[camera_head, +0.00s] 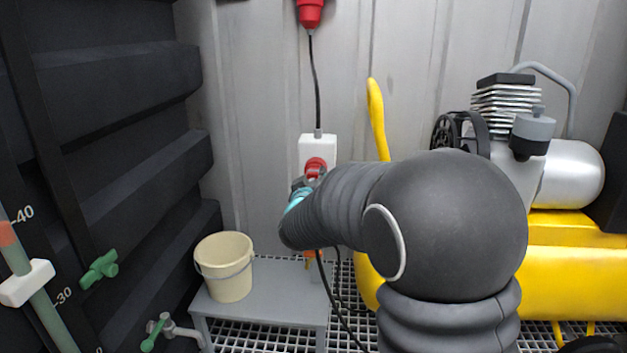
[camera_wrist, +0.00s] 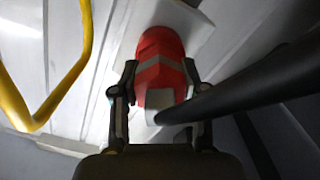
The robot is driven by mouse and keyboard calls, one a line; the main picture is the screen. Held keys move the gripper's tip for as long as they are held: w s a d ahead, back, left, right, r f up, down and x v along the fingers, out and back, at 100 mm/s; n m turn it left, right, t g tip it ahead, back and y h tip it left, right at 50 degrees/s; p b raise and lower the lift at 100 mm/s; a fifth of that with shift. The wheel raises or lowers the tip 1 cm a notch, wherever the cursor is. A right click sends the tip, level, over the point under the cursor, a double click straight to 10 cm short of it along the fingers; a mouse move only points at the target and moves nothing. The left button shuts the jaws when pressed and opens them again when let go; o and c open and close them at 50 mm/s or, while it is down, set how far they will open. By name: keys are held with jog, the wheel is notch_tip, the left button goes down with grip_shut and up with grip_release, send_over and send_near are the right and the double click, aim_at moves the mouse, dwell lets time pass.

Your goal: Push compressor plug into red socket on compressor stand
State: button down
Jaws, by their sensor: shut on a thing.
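A white box (camera_head: 318,146) on the back wall carries the red socket (camera_head: 316,165). My gripper (camera_head: 303,187) is right in front of it, partly hidden by my own arm. In the wrist view my gripper (camera_wrist: 158,80) has its fingers on both sides of a red plug body (camera_wrist: 158,84) with a pale grey end. A grey angled band separates it from the red part above (camera_wrist: 158,44), which lies against the white box (camera_wrist: 190,28). Plug and socket look in line and touching; I cannot tell how deep the plug sits. A thick black cable (camera_wrist: 250,85) crosses at right.
The yellow compressor (camera_head: 570,265) stands at right; its yellow handle (camera_head: 376,115) rises near the socket. A cream bucket (camera_head: 225,268) stands on a grey low table (camera_head: 270,290) below. A black cable (camera_head: 340,308) hangs below my arm. Dark ribbed wall (camera_head: 110,130) at left.

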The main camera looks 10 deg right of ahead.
jog(key=shift+w, duration=0.15)
jog(key=c, duration=0.5)
grip_release()
